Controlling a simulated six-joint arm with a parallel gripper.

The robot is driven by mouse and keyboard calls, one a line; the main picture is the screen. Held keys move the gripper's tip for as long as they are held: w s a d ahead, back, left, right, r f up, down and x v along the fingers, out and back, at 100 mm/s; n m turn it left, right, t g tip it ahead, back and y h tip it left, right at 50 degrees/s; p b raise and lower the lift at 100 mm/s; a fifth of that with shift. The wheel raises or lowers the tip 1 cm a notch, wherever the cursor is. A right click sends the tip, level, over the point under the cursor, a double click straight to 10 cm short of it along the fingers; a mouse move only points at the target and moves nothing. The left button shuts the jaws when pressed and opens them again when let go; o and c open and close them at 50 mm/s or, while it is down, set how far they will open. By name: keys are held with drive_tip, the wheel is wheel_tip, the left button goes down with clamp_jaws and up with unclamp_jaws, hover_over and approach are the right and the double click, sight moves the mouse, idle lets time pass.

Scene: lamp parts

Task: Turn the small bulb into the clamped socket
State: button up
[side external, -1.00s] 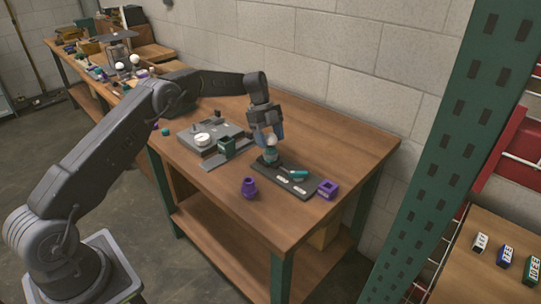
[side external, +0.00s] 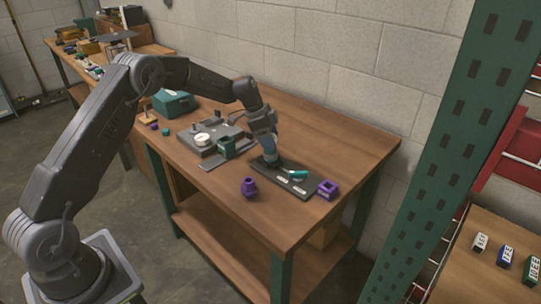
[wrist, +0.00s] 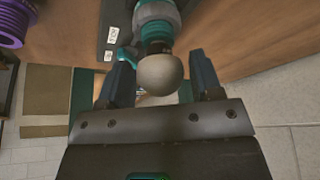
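The small bulb (wrist: 160,74) is a pale round globe at the end of the teal and grey socket (wrist: 157,22) in the wrist view. I cannot tell how deep its base sits. The socket is held on the dark clamp board (side external: 292,184), which has a teal handle (side external: 298,174). My gripper (wrist: 159,62) is open, one finger on each side of the bulb, with a visible gap at both sides. In the side view my gripper (side external: 271,153) is down at the socket and hides the bulb.
A purple ring-like part (side external: 249,187) and a purple square part (side external: 328,189) stand near the board. A grey fixture (side external: 207,140) with a white disc lies to the left. A teal box (side external: 174,103) is farther back. The table's right rear is clear.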

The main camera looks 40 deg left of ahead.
drive_tip(key=c, duration=0.6)
drive_tip(key=m+g, duration=0.1)
drive_tip(key=m, duration=0.1)
drive_tip(key=m+g, duration=0.1)
drive_tip(key=m, duration=0.2)
drive_tip(key=shift+w+f+m+h, duration=0.1)
drive_tip(key=shift+m+h, duration=0.2)
drive_tip(key=shift+h, duration=0.1)
drive_tip(key=o, duration=0.9)
